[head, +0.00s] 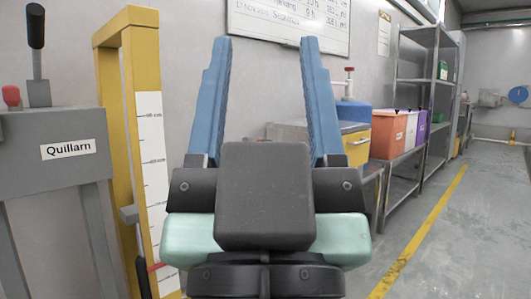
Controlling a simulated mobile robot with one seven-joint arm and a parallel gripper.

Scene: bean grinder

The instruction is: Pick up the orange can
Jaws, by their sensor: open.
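My gripper (266,45) is open and empty in the head view. Its two long blue fingers point up and stand wide apart, with only the wall and whiteboard behind the gap. No orange can is clearly seen. The nearest match in colour is an orange bin (387,137) on a metal bench to the right, beyond my gripper and well apart from it.
A grey machine labelled Quillarn (55,125) and a yellow frame with a white scale (145,80) stand close on the left. White (411,133) and purple (422,128) bins sit beside the orange one. Metal shelves (418,88) stand behind. The floor (460,240) at right is clear.

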